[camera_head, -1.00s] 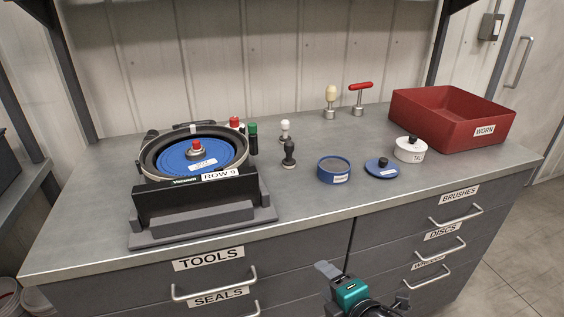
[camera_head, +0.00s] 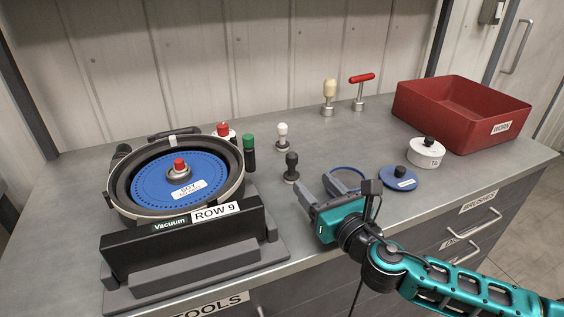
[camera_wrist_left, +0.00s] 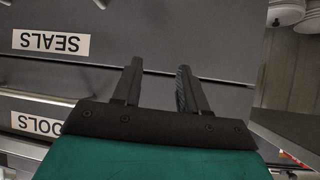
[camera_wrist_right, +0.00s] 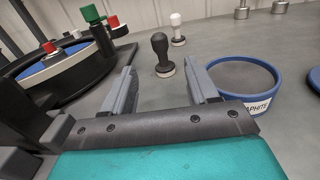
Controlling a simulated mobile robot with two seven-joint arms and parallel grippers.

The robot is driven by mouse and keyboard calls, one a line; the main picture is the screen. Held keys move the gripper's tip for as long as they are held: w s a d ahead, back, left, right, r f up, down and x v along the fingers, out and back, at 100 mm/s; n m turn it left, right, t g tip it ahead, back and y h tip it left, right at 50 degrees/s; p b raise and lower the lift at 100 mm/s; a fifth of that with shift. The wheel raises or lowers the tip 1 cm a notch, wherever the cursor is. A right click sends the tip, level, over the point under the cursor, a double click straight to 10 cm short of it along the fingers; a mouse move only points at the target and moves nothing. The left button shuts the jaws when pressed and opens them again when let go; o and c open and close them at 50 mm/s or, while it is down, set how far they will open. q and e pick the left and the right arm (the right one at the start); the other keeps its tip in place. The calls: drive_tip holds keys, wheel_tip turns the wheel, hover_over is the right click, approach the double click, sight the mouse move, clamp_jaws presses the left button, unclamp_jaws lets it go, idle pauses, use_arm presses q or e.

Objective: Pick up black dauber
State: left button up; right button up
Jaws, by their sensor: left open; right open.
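The black dauber (camera_head: 291,167) stands upright on the bench, right of the seed meter, with its dark knob up and a light base. In the right wrist view the black dauber (camera_wrist_right: 161,55) stands beyond the fingertips, in line with the gap between them. My right gripper (camera_head: 318,190) is open and empty, low over the bench just in front and to the right of the dauber. It also shows in the right wrist view (camera_wrist_right: 160,78). My left gripper (camera_wrist_left: 158,70) is open and empty in front of the drawers, outside the head view.
A white-knobbed dauber (camera_head: 282,136) stands behind the black one. A blue graphite dish (camera_wrist_right: 240,78) is close right of my right gripper. A red bin (camera_head: 460,115) stands at right.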

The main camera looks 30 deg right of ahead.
sight(289, 155)
drive_tip(key=shift+w+r, duration=0.1)
drive_tip(key=shift+w, duration=0.55)
drive_tip(key=w, duration=0.5)
drive_tip(key=shift+w+b, duration=0.65)
drive_tip(key=shift+w, duration=2.55)
use_arm(q)
drive_tip(key=shift+s+d+f, duration=0.1)
drive_tip(key=shift+s+f, duration=0.2)
drive_tip(key=shift+f, duration=0.4)
use_arm(e)
drive_tip(key=shift+c, duration=0.3)
use_arm(q)
drive_tip(key=shift+s, duration=0.15)
use_arm(e)
clamp_jaws()
